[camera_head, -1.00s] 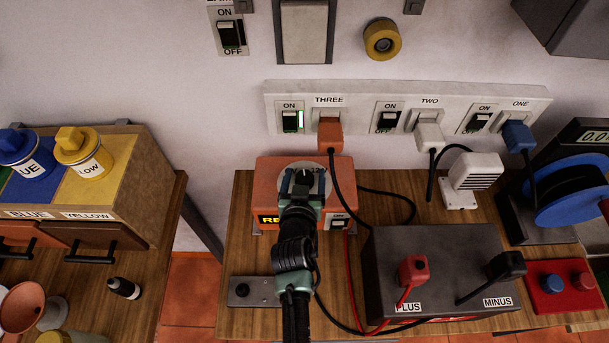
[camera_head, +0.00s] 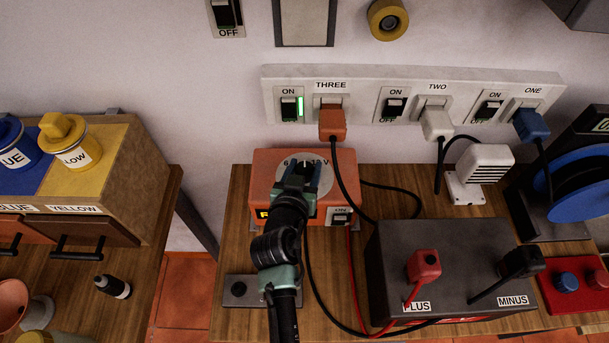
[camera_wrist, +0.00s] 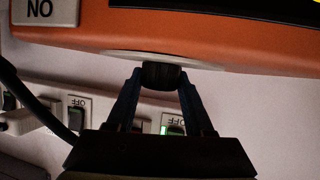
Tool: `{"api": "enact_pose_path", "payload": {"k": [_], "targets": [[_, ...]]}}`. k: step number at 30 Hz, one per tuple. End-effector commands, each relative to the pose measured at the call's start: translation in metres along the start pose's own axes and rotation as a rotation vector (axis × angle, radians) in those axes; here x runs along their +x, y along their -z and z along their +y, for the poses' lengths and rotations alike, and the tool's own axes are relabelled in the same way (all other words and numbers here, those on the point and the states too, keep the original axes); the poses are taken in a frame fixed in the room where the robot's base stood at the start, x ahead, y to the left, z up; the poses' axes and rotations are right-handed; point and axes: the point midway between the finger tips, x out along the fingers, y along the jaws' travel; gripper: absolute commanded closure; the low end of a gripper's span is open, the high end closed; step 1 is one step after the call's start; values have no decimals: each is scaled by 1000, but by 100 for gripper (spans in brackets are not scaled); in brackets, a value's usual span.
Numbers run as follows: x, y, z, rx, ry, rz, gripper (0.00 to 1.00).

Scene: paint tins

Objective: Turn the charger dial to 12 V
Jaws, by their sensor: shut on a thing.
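The orange charger (camera_head: 333,185) stands on the wooden bench below the socket strip. Its pale round dial plate (camera_head: 291,160) carries markings, with a "V" legible at the right; the rest is partly covered by my gripper. My gripper (camera_head: 303,172) reaches up to the charger's face. In the wrist view my gripper (camera_wrist: 160,80) has its two fingers closed on a dark dial knob (camera_wrist: 160,75) in front of the charger's orange face (camera_wrist: 230,45). The knob's pointer direction is hidden.
A dark battery (camera_head: 440,260) with red PLUS and black MINUS clamps stands right of my arm. Cables run from the charger to it. The socket strip (camera_head: 420,90) is above, with socket THREE lit green. Paint tins (camera_head: 70,143) stand at the left.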

Motion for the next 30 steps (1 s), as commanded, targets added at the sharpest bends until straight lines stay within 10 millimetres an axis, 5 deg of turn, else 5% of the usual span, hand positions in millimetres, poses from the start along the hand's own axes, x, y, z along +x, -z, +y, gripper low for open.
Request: {"api": "enact_pose_path", "payload": {"k": [30], "targets": [[2, -2, -2, 270, -652, -33, 100]]}}
